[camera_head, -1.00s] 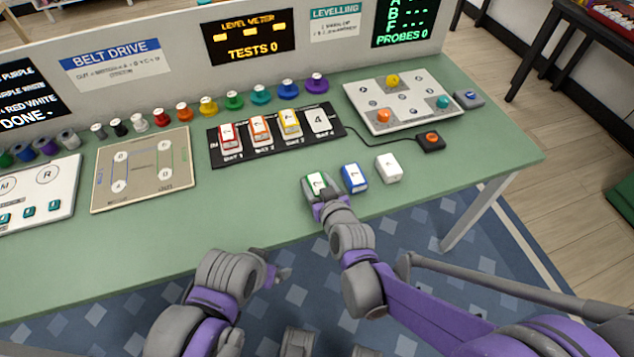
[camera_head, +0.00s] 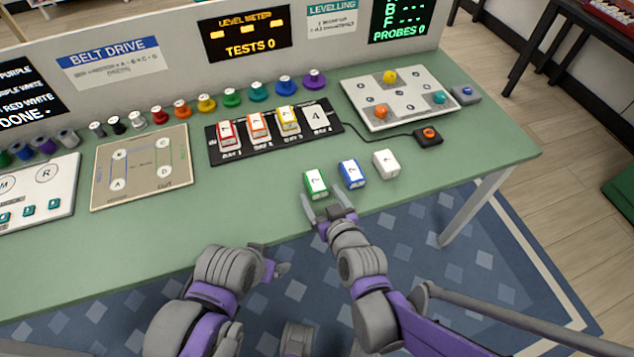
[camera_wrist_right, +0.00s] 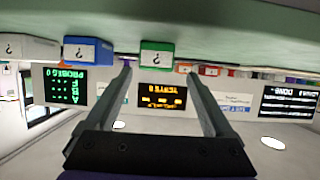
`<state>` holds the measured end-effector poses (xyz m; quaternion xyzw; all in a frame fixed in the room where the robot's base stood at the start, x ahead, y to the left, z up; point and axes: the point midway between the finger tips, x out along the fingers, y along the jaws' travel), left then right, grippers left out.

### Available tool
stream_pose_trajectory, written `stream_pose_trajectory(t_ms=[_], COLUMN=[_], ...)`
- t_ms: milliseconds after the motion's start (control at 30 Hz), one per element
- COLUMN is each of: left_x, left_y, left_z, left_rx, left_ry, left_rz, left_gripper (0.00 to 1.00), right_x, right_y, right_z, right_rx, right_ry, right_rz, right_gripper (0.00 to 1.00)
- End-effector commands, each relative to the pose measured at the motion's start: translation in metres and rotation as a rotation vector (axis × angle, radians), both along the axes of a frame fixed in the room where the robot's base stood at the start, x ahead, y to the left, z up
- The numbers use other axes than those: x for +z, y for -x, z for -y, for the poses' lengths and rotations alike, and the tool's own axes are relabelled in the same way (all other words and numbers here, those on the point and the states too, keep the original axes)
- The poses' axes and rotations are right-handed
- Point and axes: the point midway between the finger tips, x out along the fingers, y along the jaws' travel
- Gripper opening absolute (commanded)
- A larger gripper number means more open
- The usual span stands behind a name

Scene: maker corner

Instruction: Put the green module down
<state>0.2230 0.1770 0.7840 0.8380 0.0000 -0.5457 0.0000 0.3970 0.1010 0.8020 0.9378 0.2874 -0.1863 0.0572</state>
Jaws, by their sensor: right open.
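The green module (camera_head: 316,184) stands on the green table near its front edge, left of the blue module (camera_head: 351,174) and the white module (camera_head: 386,164). My right gripper (camera_head: 326,207) is open and empty just in front of the green module, apart from it. In the right wrist view, which looks upside down, the green module (camera_wrist_right: 157,54) shows beyond and between the open fingers (camera_wrist_right: 158,75). The blue module (camera_wrist_right: 88,50) is beside it. My left gripper (camera_head: 277,268) is low, in front of the table edge; its jaws are too small to read.
A black box with an orange button (camera_head: 428,136) is to the right. The belt board (camera_head: 142,168) lies left. Table right of the white module is clear.

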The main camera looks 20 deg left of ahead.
Motion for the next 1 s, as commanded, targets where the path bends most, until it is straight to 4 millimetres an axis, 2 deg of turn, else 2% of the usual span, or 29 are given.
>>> stream_pose_trajectory(t_ms=[100,233,567,667,767,867,1000], left_x=[0.004,0.006,0.007,0.007,0.007,0.007,0.007], left_y=[0.0,0.0,0.0,0.0,0.0,0.0,0.0], left_z=[0.0,0.0,0.0,0.0,0.0,0.0,0.0], left_rx=[0.0,0.0,0.0,0.0,0.0,0.0,0.0], left_ry=[0.0,0.0,0.0,0.0,0.0,0.0,0.0], left_rz=[0.002,0.002,0.002,0.002,0.002,0.002,0.002], left_gripper=[0.87,0.87,0.87,0.87,0.87,0.87,0.87], right_x=[0.009,0.014,0.015,0.015,0.012,0.006,-0.003], right_y=[0.017,0.027,0.032,0.032,0.035,0.048,0.086], right_z=[0.012,0.019,0.022,0.032,0.063,0.113,0.188], right_rx=[-0.001,-0.001,-0.001,-0.015,-0.061,-0.145,-0.3], right_ry=[0.0,0.0,0.0,0.011,0.046,0.097,0.161], right_rz=[0.0,0.0,-0.001,-0.022,-0.096,-0.223,-0.43], right_gripper=[0.87,0.87,0.87,0.87,0.87,0.87,0.87])
